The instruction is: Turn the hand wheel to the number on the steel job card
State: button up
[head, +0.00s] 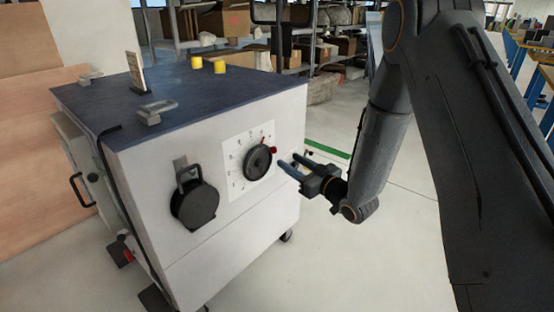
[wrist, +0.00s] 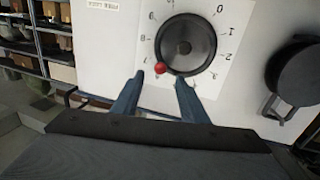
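The dark round hand wheel (head: 258,161) sits on a white dial plate on the cabinet's front. It also shows in the wrist view (wrist: 188,42), with its red knob (wrist: 160,68) at lower left. Numbers ring the wheel; 0, 1 and 2 show on its right side there. My gripper (head: 289,160) is just right of the wheel in the head view. In the wrist view my gripper (wrist: 160,78) is open, its fingertips either side of the red knob; I cannot tell whether they touch it. A small upright card (head: 135,71) stands on the cabinet top; its number is unreadable.
A black round part with a handle (head: 195,203) is on the cabinet front, left of the wheel. Two yellow caps (head: 219,66) and grey handles (head: 156,112) are on the cabinet top (head: 220,93). Shelves with boxes stand behind. Floor right of the cabinet is clear.

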aim_at(261, 164)
jog(key=x, duration=0.7)
jog(key=shift+w+a, duration=0.2)
jog(key=shift+a, duration=0.1)
grip_shut()
